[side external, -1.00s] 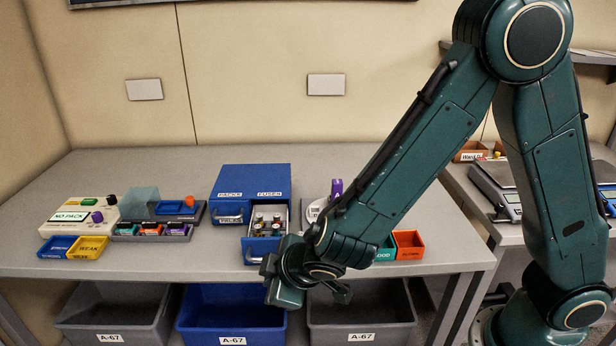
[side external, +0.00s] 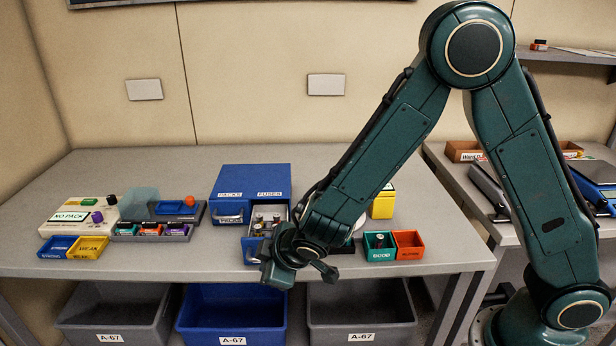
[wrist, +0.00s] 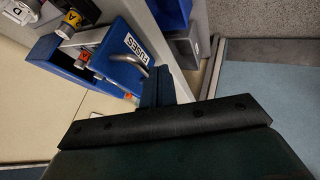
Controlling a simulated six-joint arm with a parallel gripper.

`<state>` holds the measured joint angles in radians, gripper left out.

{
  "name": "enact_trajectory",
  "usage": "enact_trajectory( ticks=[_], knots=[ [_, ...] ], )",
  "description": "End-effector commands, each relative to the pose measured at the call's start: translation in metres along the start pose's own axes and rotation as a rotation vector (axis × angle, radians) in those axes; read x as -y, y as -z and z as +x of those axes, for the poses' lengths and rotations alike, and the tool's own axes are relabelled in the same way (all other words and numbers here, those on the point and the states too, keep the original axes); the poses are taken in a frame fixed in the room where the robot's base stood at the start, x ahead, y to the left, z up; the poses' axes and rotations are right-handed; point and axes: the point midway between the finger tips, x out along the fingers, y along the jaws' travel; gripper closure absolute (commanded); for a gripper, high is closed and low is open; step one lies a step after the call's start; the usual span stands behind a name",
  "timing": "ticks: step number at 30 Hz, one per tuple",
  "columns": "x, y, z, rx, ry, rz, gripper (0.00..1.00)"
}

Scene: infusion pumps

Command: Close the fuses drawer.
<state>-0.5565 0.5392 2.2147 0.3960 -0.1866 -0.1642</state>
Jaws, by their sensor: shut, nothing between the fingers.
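The blue cabinet (side external: 250,180) stands on the bench with its top labelled PACKS and FUSES. Its fuses drawer (side external: 254,226) on the right is pulled out, and fuse-like cylinders show inside. My arm hides part of the drawer front in the side view. In the wrist view the blue drawer front (wrist: 124,48) shows its FUSES label and metal handle (wrist: 126,61). My gripper (side external: 268,264) is shut and empty in front of the drawer. In the wrist view its fingertips (wrist: 157,86) are close to the handle end; I cannot tell whether they touch.
The packs drawer (side external: 230,214) is beside it on the left. Green (side external: 379,247) and orange (side external: 408,245) bins sit to the right, with a yellow box (side external: 383,203) behind. A tester (side external: 82,218) and small trays stand at left. Larger bins (side external: 232,310) are under the bench.

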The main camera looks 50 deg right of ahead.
Motion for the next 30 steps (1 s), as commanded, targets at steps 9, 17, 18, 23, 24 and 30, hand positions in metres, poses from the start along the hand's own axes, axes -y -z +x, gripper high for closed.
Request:
enact_trajectory(
  ticks=[9, 17, 18, 23, 24, 30],
  knots=[
    [-0.002, 0.000, 0.001, 0.000, 0.000, 0.001, 1.00],
    [-0.021, -0.001, 0.011, 0.001, -0.003, 0.004, 1.00],
    [-0.025, -0.001, 0.014, 0.001, -0.003, 0.004, 1.00],
    [-0.048, -0.002, 0.027, 0.002, -0.003, 0.005, 1.00],
    [-0.055, -0.002, 0.030, 0.002, -0.004, 0.005, 1.00],
    [-0.089, -0.003, 0.049, 0.002, -0.004, 0.004, 1.00]
  ],
)
